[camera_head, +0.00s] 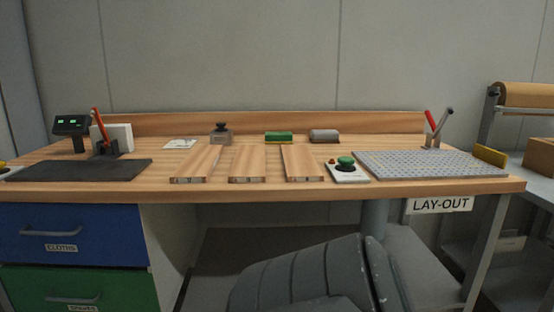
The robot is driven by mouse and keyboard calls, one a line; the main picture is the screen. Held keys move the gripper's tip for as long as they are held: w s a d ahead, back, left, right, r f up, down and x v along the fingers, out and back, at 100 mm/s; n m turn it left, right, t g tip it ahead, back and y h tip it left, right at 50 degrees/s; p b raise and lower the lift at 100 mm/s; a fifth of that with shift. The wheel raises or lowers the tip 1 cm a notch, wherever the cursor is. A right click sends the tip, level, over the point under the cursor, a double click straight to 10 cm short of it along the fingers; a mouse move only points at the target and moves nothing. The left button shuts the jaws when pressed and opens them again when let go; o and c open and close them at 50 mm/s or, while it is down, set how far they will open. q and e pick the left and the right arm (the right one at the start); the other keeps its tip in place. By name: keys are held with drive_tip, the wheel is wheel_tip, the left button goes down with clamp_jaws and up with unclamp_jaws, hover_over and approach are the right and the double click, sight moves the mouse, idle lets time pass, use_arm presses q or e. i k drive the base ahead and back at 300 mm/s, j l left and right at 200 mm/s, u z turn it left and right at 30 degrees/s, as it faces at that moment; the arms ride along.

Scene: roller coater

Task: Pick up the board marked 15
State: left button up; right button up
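Three light wooden boards lie side by side, apart from each other, on the workbench: a left board (199,162), a middle board (248,163) and a right board (301,162). Each has a small mark on its near end. The marks are too small to read, so I cannot tell which board is 15. The boards' near ends lie close to the bench's front edge. Neither of my grippers is in view.
On the wooden bench (220,195), a dark mat (80,170) lies left and a perforated grey plate (430,166) right. Small blocks stand behind the boards. A dark ribbed shape (300,275) rises in front.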

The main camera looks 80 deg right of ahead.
sight(300, 165)
drive_tip(key=z, duration=2.65)
